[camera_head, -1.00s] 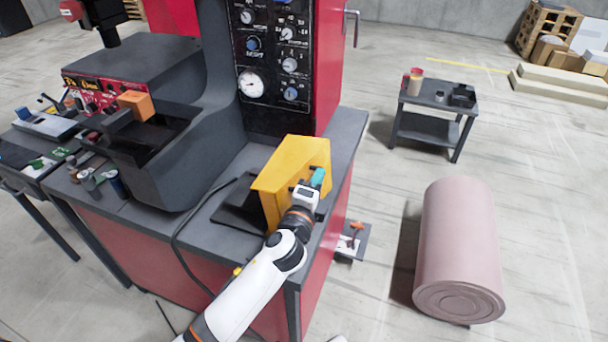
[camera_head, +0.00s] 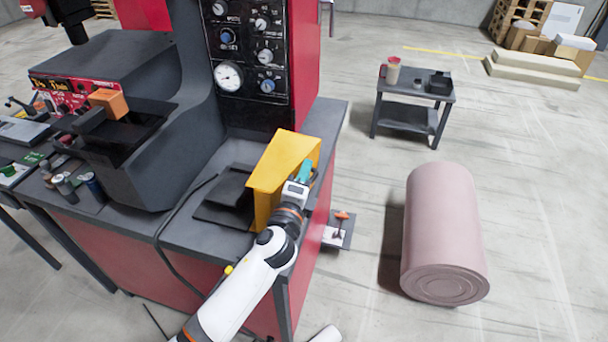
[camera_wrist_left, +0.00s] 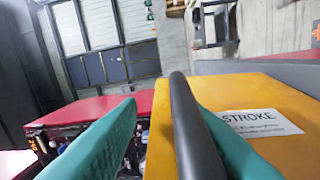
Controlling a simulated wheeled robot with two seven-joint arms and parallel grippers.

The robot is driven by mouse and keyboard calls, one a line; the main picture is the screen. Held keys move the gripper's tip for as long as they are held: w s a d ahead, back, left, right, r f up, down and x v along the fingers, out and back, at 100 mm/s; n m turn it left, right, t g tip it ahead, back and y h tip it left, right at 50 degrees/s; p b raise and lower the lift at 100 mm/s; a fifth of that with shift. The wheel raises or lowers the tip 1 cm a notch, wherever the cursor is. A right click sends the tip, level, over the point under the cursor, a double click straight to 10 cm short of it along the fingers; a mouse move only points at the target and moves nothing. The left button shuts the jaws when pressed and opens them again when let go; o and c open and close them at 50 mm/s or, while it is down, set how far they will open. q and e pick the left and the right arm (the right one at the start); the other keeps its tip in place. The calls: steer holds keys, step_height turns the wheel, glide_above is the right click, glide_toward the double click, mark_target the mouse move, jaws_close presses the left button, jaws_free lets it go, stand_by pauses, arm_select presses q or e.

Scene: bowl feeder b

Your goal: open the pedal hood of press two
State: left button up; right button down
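The yellow pedal hood (camera_head: 286,158) stands on the grey table of the press, over a dark pedal (camera_head: 228,190) whose left part shows. My left gripper (camera_head: 303,174) is at the right side of the hood. In the left wrist view its two teal fingers (camera_wrist_left: 165,110) are spread, with a dark handle bar (camera_wrist_left: 188,115) between them. The bar lies close to the right finger, and a gap shows to the left finger. The yellow hood face (camera_wrist_left: 275,105) carries a white "STROKE" label. My right gripper is not in view.
The press panel (camera_head: 250,45) with knobs and a gauge rises behind the hood. A dark cable (camera_head: 165,225) runs over the table. A pink roll (camera_head: 440,230) and a small grey stand (camera_head: 412,115) are on the floor at right.

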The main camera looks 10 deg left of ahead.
arm_select(q)
steer(key=shift+s, duration=0.1)
steer(key=s+b, duration=0.1)
steer(key=s, duration=1)
steer(key=shift+s+a+f+b, duration=0.3)
steer(key=shift+s+a+b, duration=0.05)
steer(key=shift+s+a, duration=0.1)
